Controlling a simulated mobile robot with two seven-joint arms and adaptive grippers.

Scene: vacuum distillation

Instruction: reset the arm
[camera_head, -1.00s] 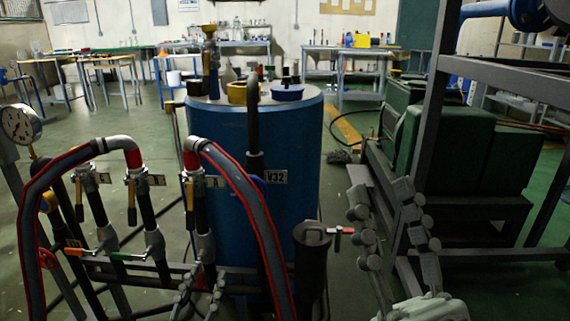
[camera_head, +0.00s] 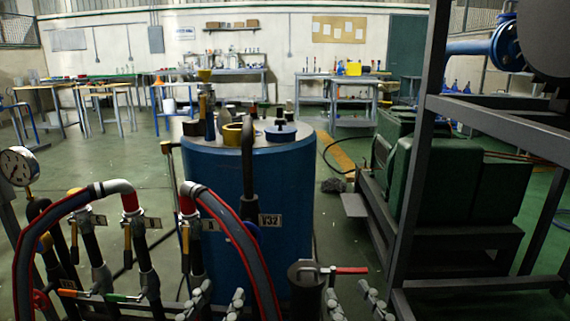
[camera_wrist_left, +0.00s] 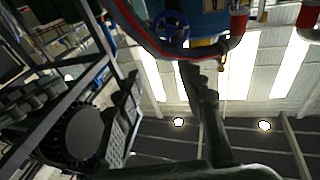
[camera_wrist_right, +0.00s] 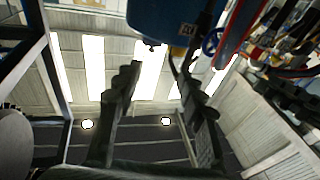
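My left gripper (camera_head: 216,299) shows only its fingertips at the bottom edge of the head view, in front of the blue vessel and hoses. My right gripper (camera_head: 352,300) shows its fingertips at the bottom edge, right of the left one and near a dark open-topped pipe. In the left wrist view the left gripper (camera_wrist_left: 163,78) has its fingers apart with nothing between them. In the right wrist view the right gripper (camera_wrist_right: 158,72) is also open and empty. The arms behind the fingers are out of the head view.
A blue vessel (camera_head: 250,195) labelled V32 stands ahead, with red-edged hoses (camera_head: 235,235), valves and a gauge (camera_head: 19,167) at left. The dark pipe (camera_head: 305,285) with a red-handled valve is close. A dark metal frame (camera_head: 415,170) and green machine (camera_head: 440,180) stand right.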

